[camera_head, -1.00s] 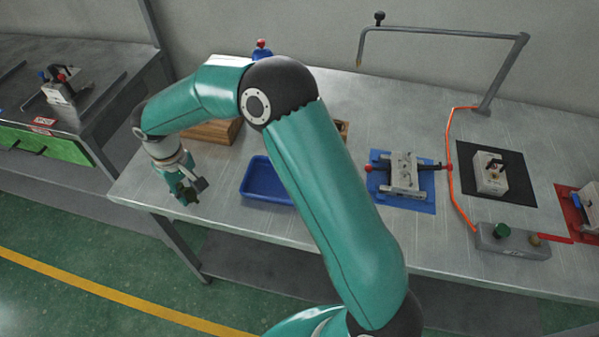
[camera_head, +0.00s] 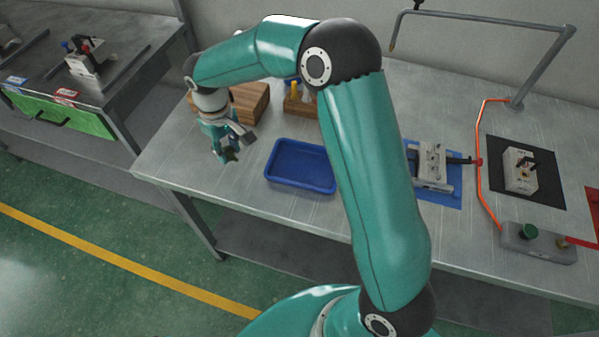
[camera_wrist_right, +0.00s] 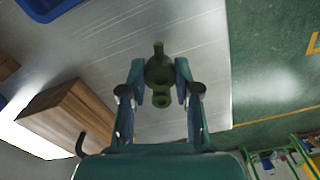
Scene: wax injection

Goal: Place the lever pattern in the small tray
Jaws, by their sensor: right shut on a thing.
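The lever pattern (camera_wrist_right: 159,73) is a small dark green piece with a round hub and a short arm. It sits between the fingers of my right gripper (camera_wrist_right: 159,85), which is shut on it. In the head view my right gripper (camera_head: 229,157) hangs over the left part of the table, left of the blue tray; the piece shows there only as a small dark green bit at the fingertips. The small blue tray (camera_head: 302,184) lies on the table and its visible inside is empty. A corner of it also shows in the right wrist view (camera_wrist_right: 42,12). My left gripper is not in view.
A wooden block (camera_head: 250,103) stands behind my right gripper, with a wooden holder (camera_head: 300,104) beside it. My right arm hides part of the table. A mould on a blue mat (camera_head: 433,167), a black mat (camera_head: 535,185) and a control box (camera_head: 538,243) lie to the right.

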